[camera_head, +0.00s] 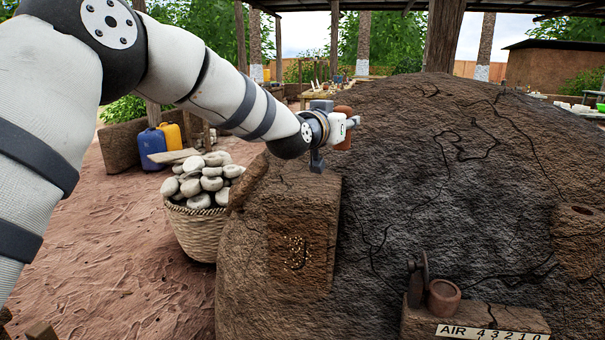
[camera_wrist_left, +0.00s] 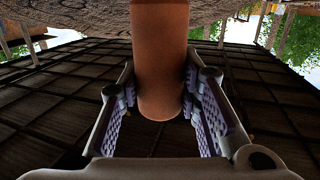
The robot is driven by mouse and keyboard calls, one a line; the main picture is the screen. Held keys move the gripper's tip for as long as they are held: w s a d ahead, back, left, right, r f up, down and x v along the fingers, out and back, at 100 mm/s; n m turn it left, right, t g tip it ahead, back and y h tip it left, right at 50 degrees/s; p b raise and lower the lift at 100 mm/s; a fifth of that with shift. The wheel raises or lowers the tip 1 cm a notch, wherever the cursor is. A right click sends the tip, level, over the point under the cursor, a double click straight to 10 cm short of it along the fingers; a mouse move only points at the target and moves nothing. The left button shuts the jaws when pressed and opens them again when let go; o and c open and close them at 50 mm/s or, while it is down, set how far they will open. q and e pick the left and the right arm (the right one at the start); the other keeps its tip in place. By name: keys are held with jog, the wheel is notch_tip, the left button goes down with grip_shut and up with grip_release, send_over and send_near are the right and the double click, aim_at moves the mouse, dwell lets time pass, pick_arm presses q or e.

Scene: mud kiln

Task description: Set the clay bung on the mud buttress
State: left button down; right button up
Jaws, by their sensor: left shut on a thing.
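The clay bung (camera_head: 343,112) is an orange-brown cylinder held in my left gripper (camera_head: 349,127). In the wrist view the bung (camera_wrist_left: 160,65) stands between the two ridged fingers, and its upper end runs out of the picture. A block-like mud buttress (camera_head: 318,215) projects from the left side of the domed kiln. In the head view my left gripper appears above this buttress's top and to its right, in front of the dome; the gap is hard to judge. My right gripper is not in view.
The cracked mud kiln (camera_head: 450,170) fills the right side. A ledge (camera_head: 475,322) marked AIR carries a small clay cup (camera_head: 443,298). Another mud block (camera_head: 580,240) with a hole on top stands at the right. A basket (camera_head: 195,230) of pale stones stands left.

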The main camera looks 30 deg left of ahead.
pick_arm(q)
jog(key=a+f, duration=0.4)
jog(key=a, duration=0.1)
jog(key=s+a+f, duration=0.1)
jog(key=a+f, duration=0.2)
jog(key=shift+a+f, duration=0.1)
jog(key=shift+a, duration=0.15)
jog(key=f, duration=0.3)
jog(key=shift+a+f+b, duration=0.3)
jog(key=shift+f+b, duration=0.1)
jog(key=shift+r, duration=0.1)
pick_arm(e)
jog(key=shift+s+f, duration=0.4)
pick_arm(q)
jog(key=c, duration=1.2)
grip_release()
